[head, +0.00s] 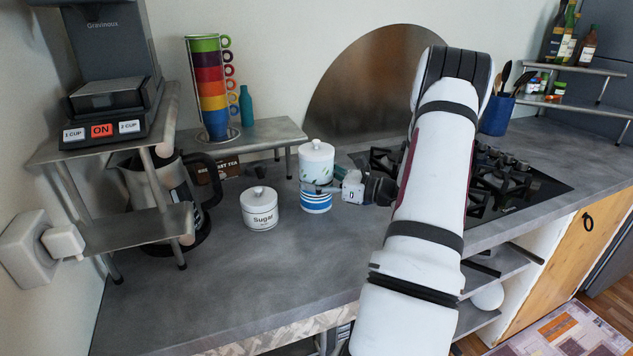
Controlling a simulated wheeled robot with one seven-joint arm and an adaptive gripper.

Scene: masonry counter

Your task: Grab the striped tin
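The striped tin (316,203) has blue and white bands and stands on the grey counter near the middle of the head view. A white lidded canister with a leaf pattern (317,160) shows directly above it in the picture; I cannot tell whether it is behind or on top. My gripper (325,184) reaches in from the right at the tin's upper edge. A grey finger crosses the front of the tin's top, and another part shows behind to the right. Whether the fingers press on the tin is too small to tell.
A white sugar jar (260,210) stands just left of the tin. A metal riser (270,133) with stacked colored cups (211,88) is behind. A kettle (165,195) and coffee machine are left. The gas hob (510,180) is right. The front counter is clear.

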